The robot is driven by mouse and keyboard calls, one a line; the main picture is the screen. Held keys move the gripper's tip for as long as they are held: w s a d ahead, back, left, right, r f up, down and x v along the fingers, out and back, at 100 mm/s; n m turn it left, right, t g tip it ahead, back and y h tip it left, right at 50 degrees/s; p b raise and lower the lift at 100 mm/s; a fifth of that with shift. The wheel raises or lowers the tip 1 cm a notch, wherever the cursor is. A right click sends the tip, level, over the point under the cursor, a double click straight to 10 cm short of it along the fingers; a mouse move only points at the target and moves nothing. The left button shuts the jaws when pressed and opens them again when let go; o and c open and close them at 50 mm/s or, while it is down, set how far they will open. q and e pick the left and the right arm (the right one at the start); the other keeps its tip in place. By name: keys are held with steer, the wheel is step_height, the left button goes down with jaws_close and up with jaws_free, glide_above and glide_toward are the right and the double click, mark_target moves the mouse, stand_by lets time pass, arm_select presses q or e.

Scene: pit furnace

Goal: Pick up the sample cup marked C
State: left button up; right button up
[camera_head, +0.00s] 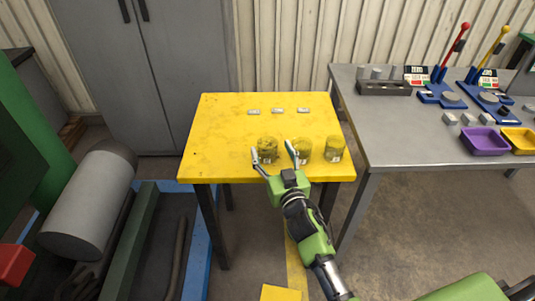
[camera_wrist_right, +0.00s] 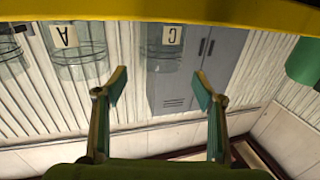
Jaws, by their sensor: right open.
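Three clear cups stand in a row near the front edge of the yellow table. The cup marked C (camera_head: 267,146) is the leftmost; in the right wrist view, which is upside down, its C label shows on the cup (camera_wrist_right: 164,50). The cup marked A (camera_head: 304,146) is the middle one and also shows in the wrist view (camera_wrist_right: 78,52). My right gripper (camera_head: 274,156) is open and empty, its fingers (camera_wrist_right: 159,87) apart at the front of the C cup, one toward each side. Whether they touch it is unclear. My left gripper is out of view.
A third cup (camera_head: 334,148) stands right of A; its label is unreadable. Small pale plates (camera_head: 277,110) lie farther back on the yellow table (camera_head: 220,135). A grey bench (camera_head: 400,125) with purple (camera_head: 485,142) and yellow trays stands right. Grey cabinets (camera_head: 155,60) stand behind.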

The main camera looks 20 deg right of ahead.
mark_target(265, 137)
steer(key=w+b, duration=0.1)
steer(key=w, duration=0.1)
steer(key=w+f+b, duration=0.1)
steer(key=w, duration=0.2)
steer(key=c, duration=1.2)
steer(key=shift+r, duration=0.1)
